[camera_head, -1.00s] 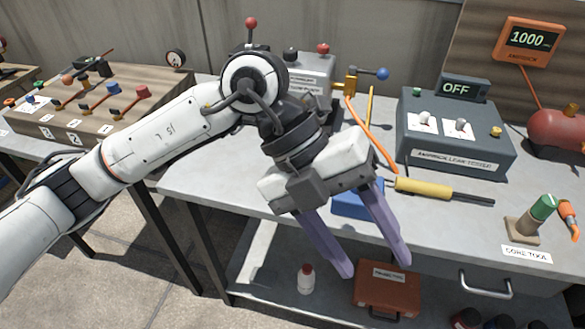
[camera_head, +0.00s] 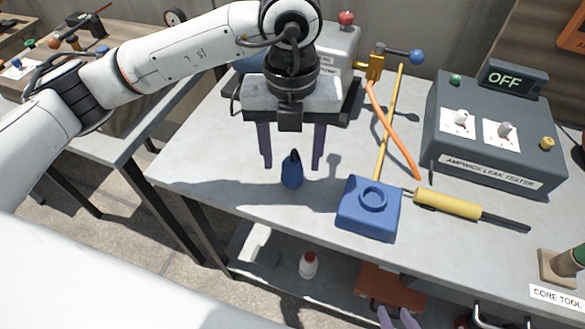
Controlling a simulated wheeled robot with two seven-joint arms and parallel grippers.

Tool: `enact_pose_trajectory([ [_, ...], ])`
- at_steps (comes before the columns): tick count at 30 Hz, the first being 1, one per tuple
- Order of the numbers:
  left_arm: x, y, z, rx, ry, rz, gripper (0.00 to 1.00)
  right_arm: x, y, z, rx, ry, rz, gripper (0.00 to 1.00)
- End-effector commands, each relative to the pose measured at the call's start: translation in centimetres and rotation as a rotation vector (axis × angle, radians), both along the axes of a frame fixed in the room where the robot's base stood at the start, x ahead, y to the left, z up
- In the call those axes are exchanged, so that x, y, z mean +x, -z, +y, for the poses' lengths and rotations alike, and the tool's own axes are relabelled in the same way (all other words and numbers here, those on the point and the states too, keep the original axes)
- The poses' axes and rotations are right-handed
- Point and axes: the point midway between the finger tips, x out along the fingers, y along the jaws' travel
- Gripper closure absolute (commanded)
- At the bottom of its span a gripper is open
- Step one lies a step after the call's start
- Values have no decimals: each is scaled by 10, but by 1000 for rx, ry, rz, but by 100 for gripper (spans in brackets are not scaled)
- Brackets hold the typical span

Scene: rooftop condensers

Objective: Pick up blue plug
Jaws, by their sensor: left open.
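The blue plug (camera_head: 291,172), a small dark-topped blue piece, stands upright on the grey bench near its front left part. My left gripper (camera_head: 292,166) points down from above, with its two purple fingers apart, one to each side of the plug as seen from the head. I cannot tell whether the plug is fully between the fingers or a little nearer to me. The gripper holds nothing. A blue block with a round ring socket (camera_head: 352,218) lies to the right of the plug. Purple fingertips of my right gripper (camera_head: 398,318) show at the bottom edge, mostly cut off.
A yellow-handled tool (camera_head: 447,204) lies right of the blue block. An orange hose (camera_head: 393,128) and a brass valve (camera_head: 375,65) are behind it. The leak tester (camera_head: 490,140) stands at the right. The bench front left of the plug is clear.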

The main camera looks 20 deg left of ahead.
Motion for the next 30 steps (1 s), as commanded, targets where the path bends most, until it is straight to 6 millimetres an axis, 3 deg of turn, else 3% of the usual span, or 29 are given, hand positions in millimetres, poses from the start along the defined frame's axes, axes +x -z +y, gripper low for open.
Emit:
enact_pose_trajectory([
  [9,6,43,2,1,-1,3,47,6,-7,0,3,2,-16,69],
  [17,7,47,2,0,0,1,47,9,-9,-1,2,3,-22,69],
  [25,7,46,2,0,0,1,89,9,-9,-2,0,4,-21,69],
  [30,7,46,2,0,0,0,92,8,-8,-2,0,5,-18,69],
])
